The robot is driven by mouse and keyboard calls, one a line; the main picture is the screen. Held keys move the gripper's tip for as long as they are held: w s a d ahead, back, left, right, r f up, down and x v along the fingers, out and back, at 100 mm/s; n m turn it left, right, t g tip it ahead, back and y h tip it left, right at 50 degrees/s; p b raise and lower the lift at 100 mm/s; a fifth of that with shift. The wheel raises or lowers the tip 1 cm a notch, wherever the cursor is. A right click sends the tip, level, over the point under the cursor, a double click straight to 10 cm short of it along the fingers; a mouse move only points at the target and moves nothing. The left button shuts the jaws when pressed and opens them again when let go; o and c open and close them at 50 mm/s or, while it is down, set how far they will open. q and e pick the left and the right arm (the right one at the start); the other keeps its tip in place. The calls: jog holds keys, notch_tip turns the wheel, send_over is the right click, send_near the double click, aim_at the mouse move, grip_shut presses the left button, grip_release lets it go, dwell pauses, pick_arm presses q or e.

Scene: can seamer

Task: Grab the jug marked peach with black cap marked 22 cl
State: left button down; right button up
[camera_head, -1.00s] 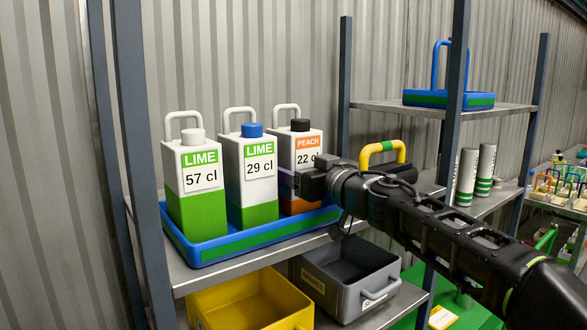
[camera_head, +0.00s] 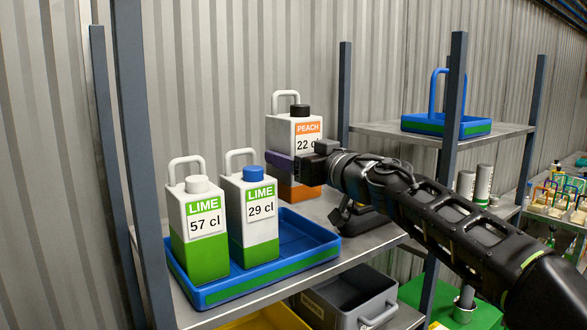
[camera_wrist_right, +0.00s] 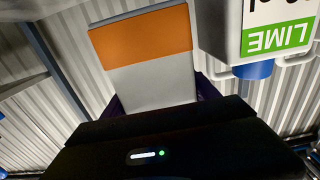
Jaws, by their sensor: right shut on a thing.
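The peach jug (camera_head: 287,132) is white and orange, with a black cap and a label reading PEACH 22 cl. My right gripper (camera_head: 308,166) is shut around its middle. The jug is upright and raised above the far end of the blue tray (camera_head: 262,272). In the right wrist view the jug (camera_wrist_right: 150,82) fills the space between the fingers, its orange band at the top of the picture. Part of its lower body is hidden by the gripper in the head view. My left gripper is not in view.
Two lime jugs stand on the tray: 57 cl with white cap (camera_head: 188,245) and 29 cl with blue cap (camera_head: 238,222). The tray's right part is empty. Shelf posts (camera_head: 453,110) rise nearby. A grey bin (camera_head: 352,303) is below; a blue carrier (camera_head: 447,127) sits on the upper shelf.

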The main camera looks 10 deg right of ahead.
aim_at(293, 118)
notch_tip(293, 118, up, 8)
jog(key=shift+f, duration=0.25)
